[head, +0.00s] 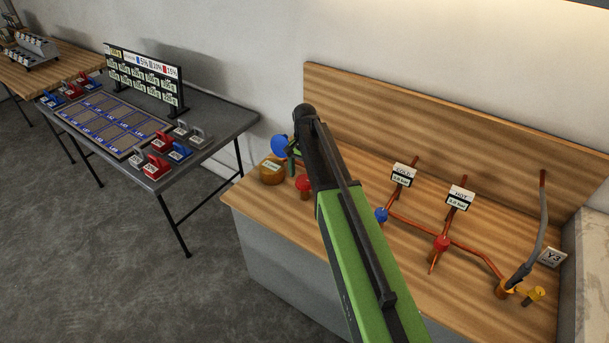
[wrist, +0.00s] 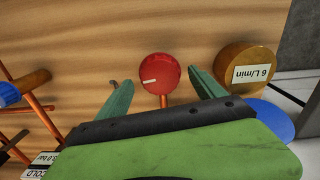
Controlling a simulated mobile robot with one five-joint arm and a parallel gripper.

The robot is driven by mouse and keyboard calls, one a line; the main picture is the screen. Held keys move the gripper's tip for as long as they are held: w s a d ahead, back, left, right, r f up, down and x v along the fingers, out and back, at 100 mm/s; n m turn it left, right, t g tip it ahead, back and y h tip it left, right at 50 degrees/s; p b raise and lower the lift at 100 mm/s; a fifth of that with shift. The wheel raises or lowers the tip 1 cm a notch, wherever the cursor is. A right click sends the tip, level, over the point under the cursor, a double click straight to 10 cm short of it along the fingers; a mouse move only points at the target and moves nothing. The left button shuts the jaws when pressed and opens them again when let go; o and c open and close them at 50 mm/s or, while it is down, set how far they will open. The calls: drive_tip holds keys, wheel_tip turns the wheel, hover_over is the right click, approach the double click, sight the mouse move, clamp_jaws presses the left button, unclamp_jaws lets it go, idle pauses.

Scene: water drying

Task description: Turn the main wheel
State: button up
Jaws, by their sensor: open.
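No label in view names the main wheel. A round red wheel with a white mark (wrist: 160,74) sits on a copper pipe in the wrist view, between the two spread fingers of my gripper (wrist: 158,82). The fingers are open and nothing visible is held. I cannot tell whether they touch the wheel. In the head view the red wheel (head: 303,184) shows just below my gripper (head: 293,163), partly beside my dark wrist. A larger blue disc (head: 280,146) stands close by; in the wrist view the blue disc (wrist: 268,117) is partly covered by my gripper.
A round brass-coloured gauge labelled 6 L/min (head: 271,171) stands left of the red wheel. Copper pipes with a blue knob (head: 381,215), a red knob (head: 441,242) and a yellow valve (head: 536,294) cover the wooden bench (head: 345,238) at right. A dark table (head: 225,121) stands left.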

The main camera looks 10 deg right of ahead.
sight(305, 180)
wheel_tip(305, 180, up, 16)
drive_tip(key=p, duration=1.4)
drive_tip(key=shift+p, duration=0.35)
drive_tip(key=shift+f, duration=0.2)
drive_tip(key=s+f+n+b, duration=0.3)
drive_tip(key=s+f+b, duration=0.1)
drive_tip(key=s, duration=0.6)
drive_tip(key=s+f+n+b, duration=0.4)
drive_tip(key=s+f+b, duration=0.1)
drive_tip(key=s, duration=0.5)
drive_tip(key=shift+s+d+f+b, duration=0.25)
drive_tip(key=shift+s+b, duration=0.1)
drive_tip(key=shift+s, duration=0.05)
drive_tip(key=shift+c, duration=0.5)
